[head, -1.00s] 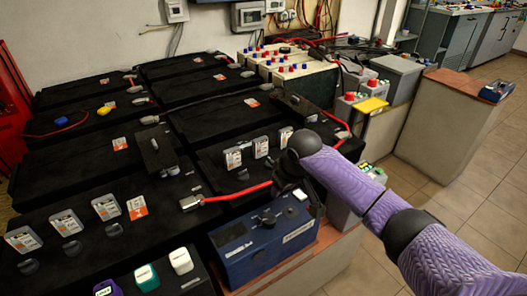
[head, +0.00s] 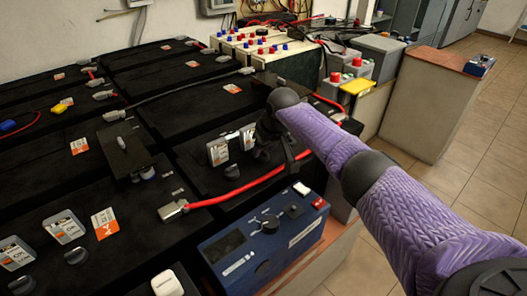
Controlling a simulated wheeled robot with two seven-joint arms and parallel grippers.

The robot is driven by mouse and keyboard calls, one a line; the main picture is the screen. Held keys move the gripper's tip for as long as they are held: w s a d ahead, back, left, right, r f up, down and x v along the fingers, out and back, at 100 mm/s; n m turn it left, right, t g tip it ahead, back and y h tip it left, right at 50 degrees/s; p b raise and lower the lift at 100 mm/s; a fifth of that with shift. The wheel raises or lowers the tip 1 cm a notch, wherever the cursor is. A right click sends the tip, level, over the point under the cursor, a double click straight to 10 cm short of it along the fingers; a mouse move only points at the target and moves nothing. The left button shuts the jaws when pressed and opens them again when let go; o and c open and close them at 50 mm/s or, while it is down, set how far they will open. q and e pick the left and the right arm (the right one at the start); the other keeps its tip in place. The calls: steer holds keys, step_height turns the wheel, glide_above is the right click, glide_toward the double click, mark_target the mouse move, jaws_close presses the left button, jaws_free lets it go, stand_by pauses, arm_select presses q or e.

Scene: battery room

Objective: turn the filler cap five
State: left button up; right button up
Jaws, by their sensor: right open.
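Small dark round filler caps sit in front of upright white tags on the black battery tops. One cap (head: 232,172) is in front of the tag (head: 218,151) on the middle-right battery; a second tag (head: 247,136) stands to its right. Two more caps, a nearer-left one (head: 76,253) and a corner one (head: 21,285), sit on the front-left battery. I cannot read which is cap five. My right gripper (head: 266,158) is open, pointing down just right of the second tag, and it hides the battery top there. Contact with a cap cannot be seen. My left gripper is out of view.
A red cable with a metal lug (head: 173,210) runs close below my right gripper. A blue instrument box (head: 265,240) stands in front of it. A dark raised block (head: 125,150) sits on the batteries at left. Batteries with red and blue terminals (head: 262,48) stand behind.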

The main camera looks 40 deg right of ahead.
steer(key=shift+r, duration=0.1)
steer(key=shift+c, duration=1)
jaws_close()
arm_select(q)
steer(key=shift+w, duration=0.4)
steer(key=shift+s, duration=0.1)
